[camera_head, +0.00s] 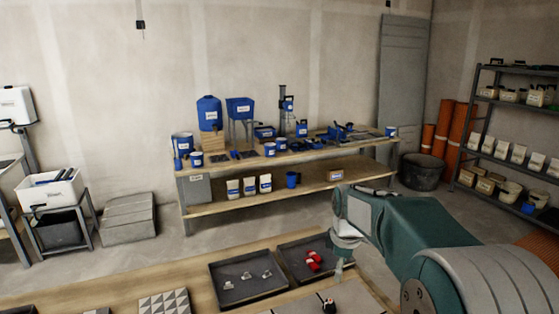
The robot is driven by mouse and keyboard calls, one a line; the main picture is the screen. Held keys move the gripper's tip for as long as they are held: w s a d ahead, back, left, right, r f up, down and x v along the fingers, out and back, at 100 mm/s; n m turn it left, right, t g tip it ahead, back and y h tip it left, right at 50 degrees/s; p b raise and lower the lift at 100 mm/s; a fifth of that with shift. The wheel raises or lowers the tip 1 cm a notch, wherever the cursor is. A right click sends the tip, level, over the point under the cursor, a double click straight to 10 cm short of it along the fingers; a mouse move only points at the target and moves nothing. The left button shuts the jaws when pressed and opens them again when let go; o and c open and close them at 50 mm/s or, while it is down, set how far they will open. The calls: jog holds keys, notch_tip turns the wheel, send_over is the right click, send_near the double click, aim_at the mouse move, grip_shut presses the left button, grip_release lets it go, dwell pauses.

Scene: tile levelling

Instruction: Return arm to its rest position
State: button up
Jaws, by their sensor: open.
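My green arm reaches in from the lower right and bends down over the front bench (225,250). My gripper (338,270) hangs at its end, small and partly hidden by the wrist, with its jaws open. It is above the bench, close to the right-hand dark tray (290,261) that holds red pieces (313,261). I see nothing held in it. A small red, white and black item (328,305) stands on a pale surface below the gripper.
A second dark tray (222,298) holds several pale clips. A patterned tile (164,303) lies to its left. Behind is a two-level workbench (290,200) with blue containers. Shelving (480,110) stands at right, a white bin (50,190) at left. Floor between the benches is clear.

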jog(key=s+r+m+t, duration=0.1)
jog(key=s+r+m, duration=0.3)
jog(key=s, duration=0.4)
jog(key=s+r+m+t, duration=0.1)
jog(key=s+r+m, duration=0.25)
jog(key=s, duration=0.45)
jog(key=s+f+m+t, duration=0.2)
jog(key=s+m, duration=0.4)
jog(key=s, duration=0.6)
jog(key=shift+s, duration=0.3)
jog(key=shift+d, duration=0.1)
